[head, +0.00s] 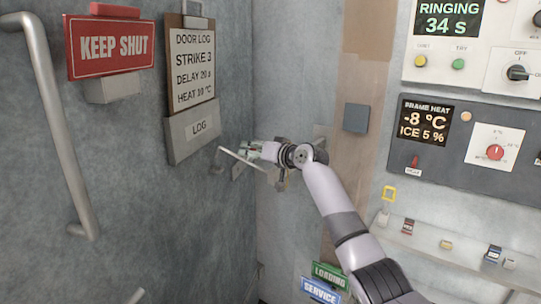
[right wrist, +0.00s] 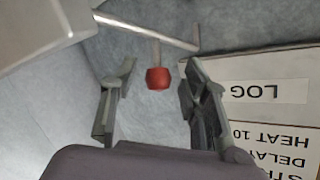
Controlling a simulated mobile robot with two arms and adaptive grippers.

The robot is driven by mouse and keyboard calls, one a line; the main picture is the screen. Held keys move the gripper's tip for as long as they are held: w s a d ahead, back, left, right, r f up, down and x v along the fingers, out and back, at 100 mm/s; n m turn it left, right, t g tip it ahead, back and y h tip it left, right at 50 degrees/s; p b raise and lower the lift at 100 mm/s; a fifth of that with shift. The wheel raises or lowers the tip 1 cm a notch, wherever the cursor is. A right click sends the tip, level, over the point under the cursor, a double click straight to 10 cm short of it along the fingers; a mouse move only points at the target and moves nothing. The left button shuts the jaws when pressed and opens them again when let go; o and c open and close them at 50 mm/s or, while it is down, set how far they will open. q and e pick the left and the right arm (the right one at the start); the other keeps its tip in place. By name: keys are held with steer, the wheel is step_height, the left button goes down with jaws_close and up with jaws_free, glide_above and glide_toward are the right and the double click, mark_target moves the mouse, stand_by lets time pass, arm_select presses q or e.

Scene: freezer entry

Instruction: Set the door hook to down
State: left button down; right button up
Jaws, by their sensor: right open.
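The door hook, a thin pale metal rod (head: 243,160), is at the edge of the grey door. In the head view it slants down to the right in front of my right gripper (head: 254,151). The right wrist view shows the bent rod (right wrist: 140,27) with a short stem and a red knob (right wrist: 158,78). My right gripper (right wrist: 160,72) is open, with the knob between its fingers in that picture. I see no finger touching the knob; its depth is unclear. The gripper partly hides the hook's far side in the head view. My left gripper is not in view.
The door carries a long handle (head: 58,130), a red KEEP SHUT sign (head: 110,46) and a log board (head: 192,80). A grey box (head: 356,118) is on the wall right of the hook. Control panels (head: 470,135) and a shelf (head: 430,245) are farther right.

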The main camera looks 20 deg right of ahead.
steer(key=v, duration=1)
steer(key=shift+f, duration=0.1)
